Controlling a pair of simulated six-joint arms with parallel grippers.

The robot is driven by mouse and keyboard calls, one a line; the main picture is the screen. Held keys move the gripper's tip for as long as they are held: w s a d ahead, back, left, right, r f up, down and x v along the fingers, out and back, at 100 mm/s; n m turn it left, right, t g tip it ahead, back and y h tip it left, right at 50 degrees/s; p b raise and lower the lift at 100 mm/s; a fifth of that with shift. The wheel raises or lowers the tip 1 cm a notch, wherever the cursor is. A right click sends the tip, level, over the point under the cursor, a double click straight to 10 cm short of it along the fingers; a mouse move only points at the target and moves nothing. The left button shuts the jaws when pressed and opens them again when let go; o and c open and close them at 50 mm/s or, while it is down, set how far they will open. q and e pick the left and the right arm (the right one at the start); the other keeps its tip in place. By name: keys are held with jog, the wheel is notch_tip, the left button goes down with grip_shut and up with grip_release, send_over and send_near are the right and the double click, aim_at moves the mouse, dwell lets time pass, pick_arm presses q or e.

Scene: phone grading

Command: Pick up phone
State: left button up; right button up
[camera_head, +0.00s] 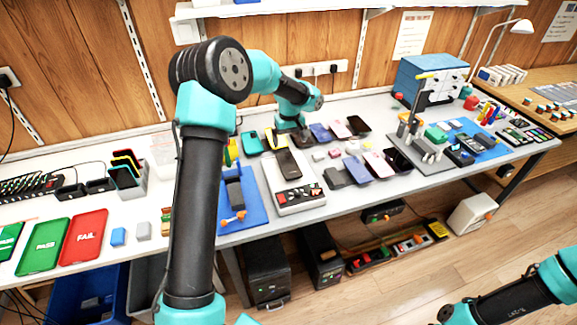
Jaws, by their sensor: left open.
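My left gripper (290,138) is open at the back of the table, just behind and above a dark phone (288,163). Its fingertips are small and partly hidden, so I cannot tell whether they touch the phone. The dark phone lies tilted on a grey-white device with red buttons (300,197). A teal phone (251,143) lies left of the gripper. Blue (321,133), pink (340,129) and black (358,126) phones lie to its right. A front row holds another blue phone (357,169) and a pink one (379,164). My right arm shows at the bottom right, its gripper out of frame.
Green PASS (43,246) and red FAIL (83,237) trays lie at the left. A blue mat (254,214) lies beside the device. A grey stand (432,158) and a blue cabinet (412,84) stand at the right. A wall shelf overhangs the back.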

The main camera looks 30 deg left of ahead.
pick_arm(q)
send_over(289, 164)
notch_tip(289, 164, down, 6)
jog(key=shift+f, duration=0.1)
dwell(0.3)
jog(key=shift+a+f, duration=0.1)
jog(key=shift+f, duration=2.45)
jog(key=c, duration=1)
jog(key=shift+r, duration=0.2)
